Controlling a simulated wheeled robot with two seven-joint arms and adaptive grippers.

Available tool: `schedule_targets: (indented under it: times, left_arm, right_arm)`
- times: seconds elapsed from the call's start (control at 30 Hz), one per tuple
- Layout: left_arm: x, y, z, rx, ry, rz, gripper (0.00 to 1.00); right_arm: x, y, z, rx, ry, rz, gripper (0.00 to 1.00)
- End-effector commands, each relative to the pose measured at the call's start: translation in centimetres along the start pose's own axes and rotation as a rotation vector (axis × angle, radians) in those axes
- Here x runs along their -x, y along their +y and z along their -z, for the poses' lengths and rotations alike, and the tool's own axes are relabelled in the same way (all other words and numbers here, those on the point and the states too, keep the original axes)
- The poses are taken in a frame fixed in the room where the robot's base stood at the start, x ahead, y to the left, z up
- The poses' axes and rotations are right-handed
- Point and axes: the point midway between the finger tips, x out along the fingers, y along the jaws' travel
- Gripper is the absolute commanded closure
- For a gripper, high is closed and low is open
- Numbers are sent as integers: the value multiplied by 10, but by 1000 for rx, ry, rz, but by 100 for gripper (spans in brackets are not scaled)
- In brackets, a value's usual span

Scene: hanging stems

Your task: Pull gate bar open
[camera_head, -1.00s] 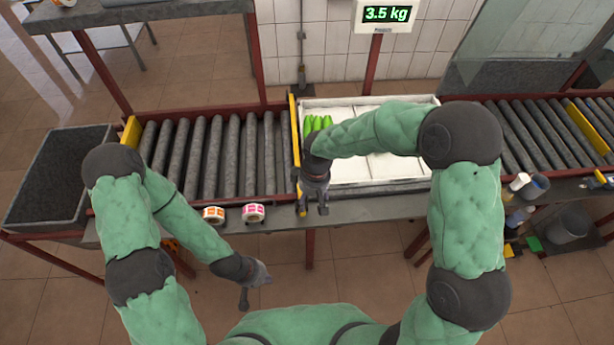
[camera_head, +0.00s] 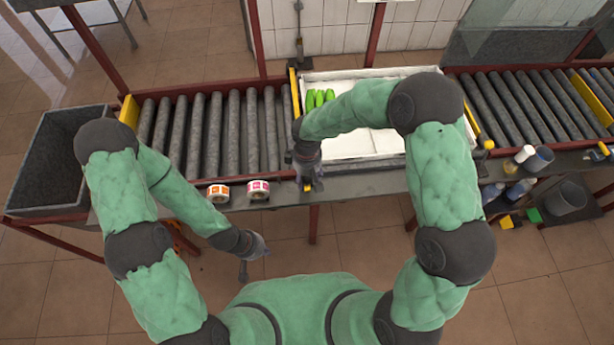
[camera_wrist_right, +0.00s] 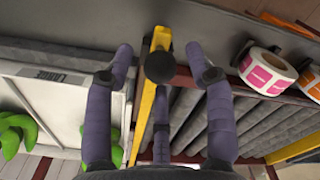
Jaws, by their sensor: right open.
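The yellow gate bar (camera_head: 294,88) lies between the roller section and the white crate, its far part showing beside the crate. My right gripper (camera_head: 307,186) is over the bar's near end and hides much of it. In the right wrist view the gate bar (camera_wrist_right: 146,103) ends in a round black knob (camera_wrist_right: 160,67). There the right gripper (camera_wrist_right: 158,66) is open, its purple-grey fingers spread around the knob without visibly closing on it. My left gripper (camera_head: 252,262) hangs low in front of the table; its finger opening is unclear.
The white crate (camera_head: 365,156) holds green produce (camera_head: 318,98). Two label rolls, orange (camera_head: 218,193) and pink (camera_head: 258,189), sit on the front ledge left of my right gripper. Rollers (camera_head: 215,130) extend left to a dark bin (camera_head: 50,165). Bottles and a cup stand at right.

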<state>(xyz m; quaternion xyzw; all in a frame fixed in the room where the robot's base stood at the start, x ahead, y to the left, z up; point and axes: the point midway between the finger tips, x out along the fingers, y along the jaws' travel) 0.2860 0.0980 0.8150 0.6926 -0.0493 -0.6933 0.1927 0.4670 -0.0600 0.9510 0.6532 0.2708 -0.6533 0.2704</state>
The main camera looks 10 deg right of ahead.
Motion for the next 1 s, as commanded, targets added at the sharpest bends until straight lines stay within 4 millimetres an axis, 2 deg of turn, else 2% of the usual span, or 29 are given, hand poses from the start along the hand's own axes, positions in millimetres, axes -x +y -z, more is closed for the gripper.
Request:
schedule_targets:
  times: [0.33, 0.37, 0.5, 0.53, 0.57, 0.83, 1.0]
  left_arm:
    - [0, 0, 0, 0, 0, 0, 100]
    - [0, 0, 0, 0, 0, 0, 100]
    - [0, 0, 0, 0, 0, 0, 100]
    - [0, 0, 0, 0, 0, 0, 100]
    - [0, 0, 0, 0, 0, 0, 100]
    - [2, 1, 0, 0, 0, 0, 100]
    - [14, 5, 0, 0, 0, 0, 100]
  right_arm:
    - [-4, 0, 0, 0, 1, 0, 45]
    - [-4, 0, 0, 0, 1, 0, 48]
    - [-4, 0, 0, 0, 1, 0, 88]
    - [-4, 0, 0, 0, 1, 0, 96]
    - [-4, 0, 0, 0, 1, 0, 100]
    - [-1, 0, 1, 0, -1, 3, 100]
    - [11, 0, 2, 0, -14, 16, 100]
